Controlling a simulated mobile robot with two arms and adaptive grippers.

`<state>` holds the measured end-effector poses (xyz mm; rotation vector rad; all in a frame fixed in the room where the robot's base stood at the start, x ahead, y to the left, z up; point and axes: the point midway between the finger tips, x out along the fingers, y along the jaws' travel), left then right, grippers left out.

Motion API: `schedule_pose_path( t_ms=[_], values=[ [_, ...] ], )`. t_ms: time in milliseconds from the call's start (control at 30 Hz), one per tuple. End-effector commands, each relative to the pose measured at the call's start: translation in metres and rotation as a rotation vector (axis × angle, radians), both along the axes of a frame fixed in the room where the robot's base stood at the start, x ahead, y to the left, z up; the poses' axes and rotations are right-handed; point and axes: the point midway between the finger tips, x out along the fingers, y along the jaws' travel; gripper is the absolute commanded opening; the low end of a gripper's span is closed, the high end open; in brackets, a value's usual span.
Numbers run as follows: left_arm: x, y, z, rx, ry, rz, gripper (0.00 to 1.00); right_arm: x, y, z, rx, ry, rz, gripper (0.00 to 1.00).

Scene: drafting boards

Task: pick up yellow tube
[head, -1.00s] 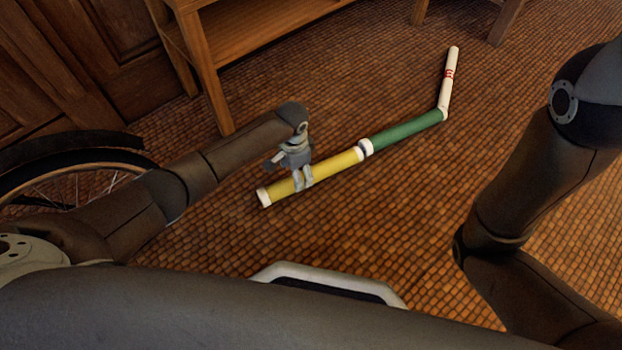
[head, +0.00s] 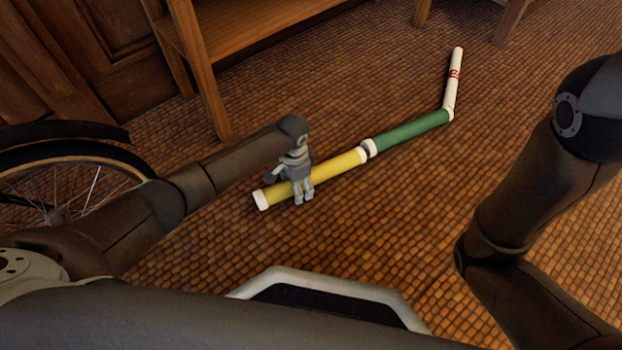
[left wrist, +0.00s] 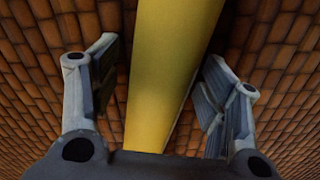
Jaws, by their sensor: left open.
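The yellow tube (head: 331,171) with white end caps lies on the woven floor in the head view. My left gripper (head: 303,201) is over its nearer half and hides part of it. In the left wrist view the yellow tube (left wrist: 168,75) runs between the two open fingers of my left gripper (left wrist: 160,105). Gaps show on both sides, with the tube closer to the right finger. My right arm shows at the right of the head view, but its gripper is out of frame.
A green tube (head: 411,135) lies in line with the yellow tube's far end, and a white tube (head: 454,80) angles away beyond it. A wooden table (head: 212,90) stands behind, and a spoked wheel (head: 65,185) is at the left. Floor in front is clear.

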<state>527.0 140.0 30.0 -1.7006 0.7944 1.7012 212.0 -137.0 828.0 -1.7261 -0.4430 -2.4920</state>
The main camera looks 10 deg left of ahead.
Motion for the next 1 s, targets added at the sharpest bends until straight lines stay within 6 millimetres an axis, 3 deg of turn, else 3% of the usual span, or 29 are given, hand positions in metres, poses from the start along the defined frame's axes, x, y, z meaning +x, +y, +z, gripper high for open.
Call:
schedule_pose_path(
  t_ms=[67, 500, 800, 1000],
  values=[
    [0.0, 0.0, 0.001, 0.0, 0.0, 0.0, 0.69, 0.0, 0.0, 0.001, 0.0, 0.0, 0.0, 0.4],
    [0.0, 0.0, 0.001, 0.0, 0.0, 0.0, 0.13, 0.0, 0.0, 0.001, 0.0, 0.0, 0.0, 0.4],
    [0.001, 0.0, 0.003, 0.0, -0.001, 0.0, 0.13, 0.0, 0.0, 0.002, 0.0, 0.001, 0.0, 0.4],
    [0.001, 0.0, 0.016, -0.002, -0.001, 0.0, 0.13, 0.001, 0.0, 0.013, 0.0, 0.001, -0.001, 0.4]
  ],
)
